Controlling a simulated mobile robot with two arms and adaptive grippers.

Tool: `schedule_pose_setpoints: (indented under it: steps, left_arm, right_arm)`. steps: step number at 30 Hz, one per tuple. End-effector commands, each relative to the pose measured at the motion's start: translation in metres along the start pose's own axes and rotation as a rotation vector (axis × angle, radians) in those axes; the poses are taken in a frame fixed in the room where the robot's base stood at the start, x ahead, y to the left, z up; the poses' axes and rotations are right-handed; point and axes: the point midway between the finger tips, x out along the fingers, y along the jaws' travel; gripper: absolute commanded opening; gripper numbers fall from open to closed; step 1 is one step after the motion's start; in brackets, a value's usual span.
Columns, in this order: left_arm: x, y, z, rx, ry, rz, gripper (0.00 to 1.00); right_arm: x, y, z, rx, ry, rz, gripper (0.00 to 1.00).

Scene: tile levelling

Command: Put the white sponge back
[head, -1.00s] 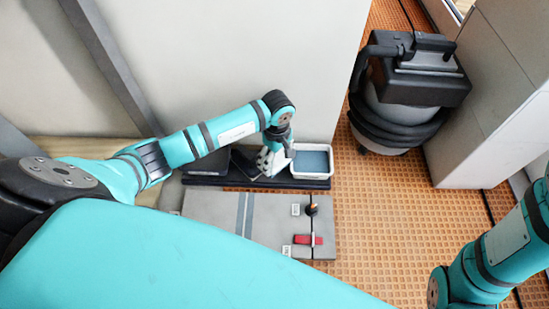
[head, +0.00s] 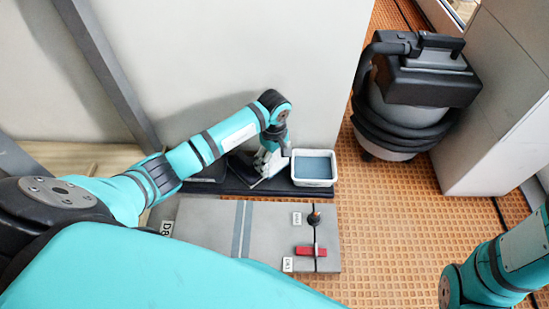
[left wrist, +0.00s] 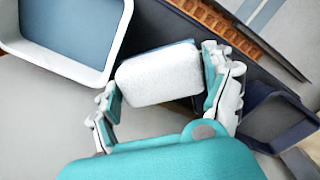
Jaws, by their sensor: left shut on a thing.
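The white sponge (left wrist: 160,76) is between the two fingers of my left gripper (left wrist: 166,98) in the left wrist view, with a blue layer along its far edge. My left gripper (head: 268,163) is shut on it. In the head view the gripper is low over the dark tray (head: 290,190), just left of the white tub, and the sponge is mostly hidden there. Whether the sponge touches the tray is not clear. My right gripper is out of view; only part of my right arm shows at the lower right.
The white tub (head: 313,182) with blue-grey contents stands at the tray's right end. A dark open container (left wrist: 285,118) lies on the gripper's other side. A grey tile panel (head: 200,220) with a red-handled tool (head: 310,251) lies in front. A vacuum cleaner (head: 410,100) stands right.

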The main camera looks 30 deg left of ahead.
Motion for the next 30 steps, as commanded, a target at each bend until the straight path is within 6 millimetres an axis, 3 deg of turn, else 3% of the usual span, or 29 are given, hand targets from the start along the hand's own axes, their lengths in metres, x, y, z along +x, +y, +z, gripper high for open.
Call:
schedule_pose_setpoints:
  steps: [11,12,15,25,30]
  left_arm:
    - [0.009,0.0,-0.001,-0.002,0.0,0.0,0.57]
    - [0.009,0.0,0.0,-0.002,0.0,0.0,0.88]
    - [0.009,0.0,0.0,-0.001,0.0,0.0,1.0]
    - [0.005,0.0,0.001,0.0,-0.001,0.001,1.0]
    - [-0.024,0.001,-0.001,0.001,0.003,0.003,1.0]
  right_arm:
    - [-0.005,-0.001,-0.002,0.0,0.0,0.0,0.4]
    - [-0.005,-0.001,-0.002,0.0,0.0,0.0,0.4]
    - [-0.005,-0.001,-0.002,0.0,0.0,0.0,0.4]
    - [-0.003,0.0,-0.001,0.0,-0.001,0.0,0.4]
    - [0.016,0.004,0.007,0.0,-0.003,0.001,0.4]
